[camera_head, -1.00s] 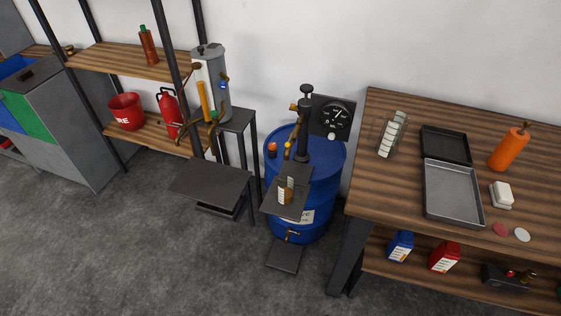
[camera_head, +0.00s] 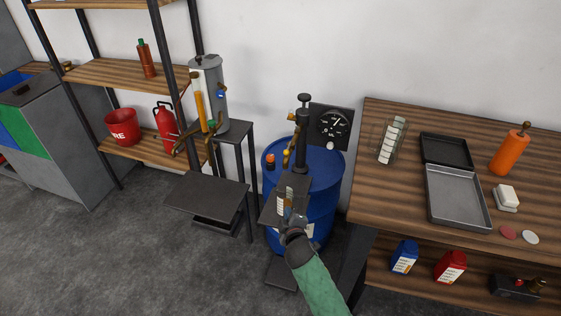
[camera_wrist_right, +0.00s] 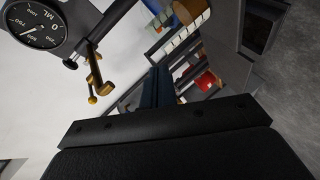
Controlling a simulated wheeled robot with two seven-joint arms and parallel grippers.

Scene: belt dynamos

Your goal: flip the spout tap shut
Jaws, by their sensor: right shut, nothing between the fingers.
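The brass spout (camera_head: 290,148) with its tap hangs from the left side of the black hand pump (camera_head: 303,140) on top of the blue drum (camera_head: 325,185). The spout also shows at upper left in the right wrist view (camera_wrist_right: 95,75), with a small knobbed lever beside it. Its exact tap position is too small to tell. My right gripper (camera_head: 290,214) is low in front of the drum, below and apart from the spout. It is shut and empty; its dark fingers show in the wrist view (camera_wrist_right: 161,88). My left gripper is not in view.
A small labelled bottle (camera_head: 285,195) stands on a dark plate (camera_head: 270,209) under the spout, close to my right gripper. A round gauge (camera_head: 333,124) is behind the pump. A wooden bench (camera_head: 400,195) is at right, a grey dispenser (camera_head: 211,95) at left.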

